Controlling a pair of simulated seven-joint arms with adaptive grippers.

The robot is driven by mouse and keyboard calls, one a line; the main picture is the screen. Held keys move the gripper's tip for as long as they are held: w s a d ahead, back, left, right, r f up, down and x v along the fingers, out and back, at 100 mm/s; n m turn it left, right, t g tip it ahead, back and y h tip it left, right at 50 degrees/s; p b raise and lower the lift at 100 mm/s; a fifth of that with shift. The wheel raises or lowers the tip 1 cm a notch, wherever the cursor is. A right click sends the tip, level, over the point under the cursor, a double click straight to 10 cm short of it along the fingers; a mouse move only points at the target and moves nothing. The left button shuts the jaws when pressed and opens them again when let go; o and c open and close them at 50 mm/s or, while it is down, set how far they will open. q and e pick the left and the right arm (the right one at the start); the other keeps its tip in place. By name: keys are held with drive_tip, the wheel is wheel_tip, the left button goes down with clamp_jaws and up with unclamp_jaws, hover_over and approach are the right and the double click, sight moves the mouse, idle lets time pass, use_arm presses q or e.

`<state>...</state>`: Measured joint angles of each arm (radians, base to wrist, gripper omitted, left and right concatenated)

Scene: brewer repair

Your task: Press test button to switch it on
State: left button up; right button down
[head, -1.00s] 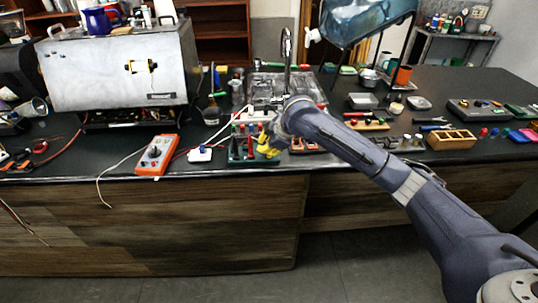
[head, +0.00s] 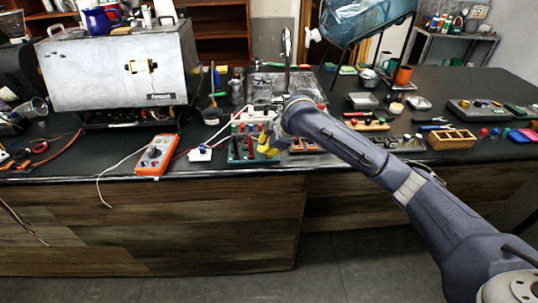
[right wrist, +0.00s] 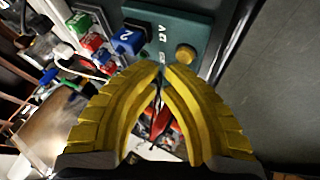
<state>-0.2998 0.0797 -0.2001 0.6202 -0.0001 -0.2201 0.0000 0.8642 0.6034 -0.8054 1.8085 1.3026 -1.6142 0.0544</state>
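A green box (head: 247,157) with a row of coloured parts on it stands near the bench's front edge. In the right wrist view, its green panel (right wrist: 178,20) reads "12 V" and carries a round yellow button (right wrist: 185,54). A blue block marked 2 (right wrist: 129,40) sits beside the label. My right gripper (right wrist: 163,68) has yellow fingers with their tips together and nothing visible between them. The tips are close to the button in the picture; I cannot tell whether they touch the panel. In the head view, my right gripper (head: 267,145) partly covers the box. My left gripper is not in view.
A large metal brewer (head: 118,72) stands behind. A wooden tray (head: 452,139) is at the right. Cables hang over the front edge.

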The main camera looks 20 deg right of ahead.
drive_tip(key=shift+f, duration=0.45)
idle(0.6)
drive_tip(key=shift+r, duration=0.45)
drive_tip(key=shift+r, duration=0.1)
drive_tip(key=shift+r, duration=2.9)
